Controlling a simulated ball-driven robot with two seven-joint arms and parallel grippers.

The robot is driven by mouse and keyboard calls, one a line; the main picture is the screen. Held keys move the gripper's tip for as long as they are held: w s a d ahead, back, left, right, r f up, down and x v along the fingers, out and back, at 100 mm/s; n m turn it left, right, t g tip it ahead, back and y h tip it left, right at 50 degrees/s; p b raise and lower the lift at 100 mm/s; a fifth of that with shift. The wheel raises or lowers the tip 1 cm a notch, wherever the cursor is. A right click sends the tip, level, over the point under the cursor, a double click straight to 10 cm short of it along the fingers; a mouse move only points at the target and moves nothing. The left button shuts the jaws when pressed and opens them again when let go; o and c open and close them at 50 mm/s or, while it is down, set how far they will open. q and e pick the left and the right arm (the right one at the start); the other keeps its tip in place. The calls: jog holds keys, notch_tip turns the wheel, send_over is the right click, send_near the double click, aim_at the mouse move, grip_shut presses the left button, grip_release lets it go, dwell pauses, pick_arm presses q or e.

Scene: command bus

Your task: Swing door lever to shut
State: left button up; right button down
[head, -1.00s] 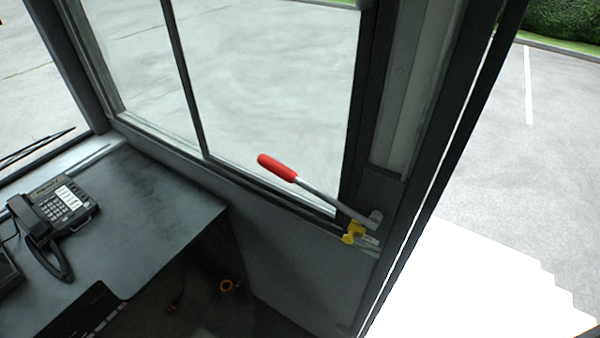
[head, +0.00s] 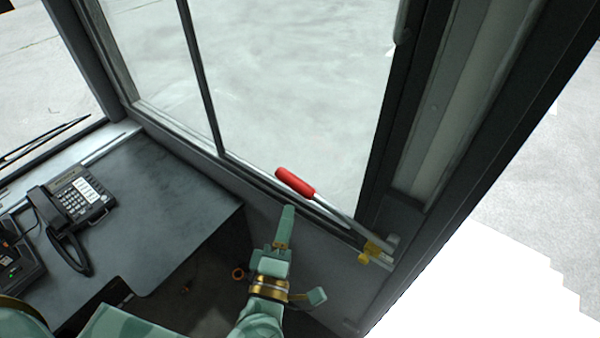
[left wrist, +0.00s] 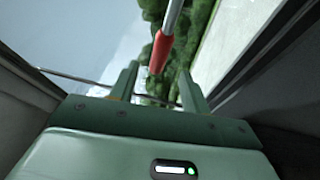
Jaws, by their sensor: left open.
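The door lever has a red grip (head: 295,181) and a grey metal rod (head: 338,214). It slants from a yellow fitting (head: 375,250) beside the door post up and left, across the lower window edge. My left gripper (head: 303,250) is open and empty, below the red grip in the head view. In the left wrist view the red grip (left wrist: 160,52) appears between and ahead of the two open fingers (left wrist: 158,82). I see no contact, though the exact gap is unclear. My right gripper is not in view.
A dark desk (head: 165,200) with a black telephone (head: 72,205) stands at left. The window (head: 290,90) and its frame lie just behind the lever. A dark post (head: 455,130) rises at right. An orange ring (head: 238,274) lies low near my arm.

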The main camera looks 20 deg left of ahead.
pick_arm(q)
jog(key=x, duration=1)
jog(key=shift+w+p, duration=0.3)
jog(key=shift+p, duration=0.15)
grip_shut()
jog(key=shift+r, duration=0.1)
